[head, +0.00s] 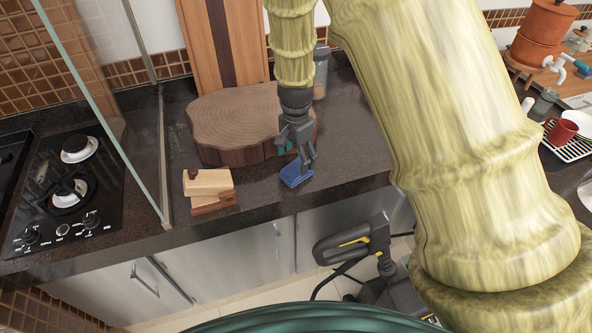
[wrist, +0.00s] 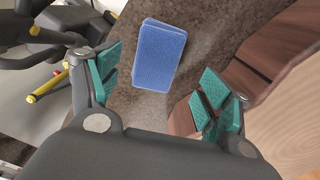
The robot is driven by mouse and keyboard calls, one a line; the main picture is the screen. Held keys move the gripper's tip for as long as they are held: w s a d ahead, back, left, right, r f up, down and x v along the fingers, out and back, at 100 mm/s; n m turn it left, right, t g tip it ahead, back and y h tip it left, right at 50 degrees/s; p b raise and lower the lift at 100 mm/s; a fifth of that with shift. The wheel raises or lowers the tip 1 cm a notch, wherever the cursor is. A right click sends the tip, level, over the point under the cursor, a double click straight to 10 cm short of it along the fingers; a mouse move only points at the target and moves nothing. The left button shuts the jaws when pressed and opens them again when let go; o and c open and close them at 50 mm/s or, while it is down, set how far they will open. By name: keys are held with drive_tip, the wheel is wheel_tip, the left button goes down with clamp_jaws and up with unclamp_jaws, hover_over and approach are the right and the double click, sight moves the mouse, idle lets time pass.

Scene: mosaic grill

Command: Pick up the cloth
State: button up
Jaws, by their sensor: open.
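The cloth (head: 296,173) is a small blue folded block lying on the dark stone counter near its front edge. In the wrist view the cloth (wrist: 160,55) lies ahead of the fingers, flat and with a textured top. My gripper (head: 304,160) is above and close to the cloth in the head view. In the wrist view my gripper (wrist: 155,95) is open, with green pads on both sides and nothing between them. The cloth appears apart from the fingers.
A round wooden slab (head: 235,125) stands just behind and left of the cloth. A small wooden block (head: 208,184) sits to the left. A glass panel and gas stove (head: 65,195) are farther left. A black and yellow machine (head: 370,250) stands below the counter front. Counter to the right is clear.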

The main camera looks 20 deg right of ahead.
sight(297, 167)
drive_tip(key=shift+w+f, duration=0.25)
drive_tip(key=shift+f, duration=0.05)
drive_tip(key=shift+s+f+p, duration=0.1)
drive_tip(key=shift+f+p, duration=0.15)
drive_tip(key=shift+p, duration=0.2)
drive_tip(key=shift+s+f+p, duration=0.45)
drive_tip(key=shift+s+p, duration=0.1)
drive_tip(key=shift+s, duration=0.1)
drive_tip(key=shift+s+f, duration=0.2)
drive_tip(key=shift+f, duration=0.1)
drive_tip(key=shift+w+f, duration=0.35)
drive_tip(key=shift+f, duration=0.25)
drive_tip(key=shift+w+f, duration=0.3)
drive_tip(key=shift+f, duration=0.25)
drive_tip(key=shift+s+r, duration=0.25)
drive_tip(key=shift+s, duration=0.15)
drive_tip(key=shift+c, duration=0.2)
drive_tip(key=shift+w+f, duration=0.15)
drive_tip(key=shift+w, duration=0.1)
drive_tip(key=c, duration=1)
drive_tip(key=shift+s, duration=0.15)
drive_tip(key=shift+c, duration=0.4)
drive_tip(key=shift+p, duration=0.3)
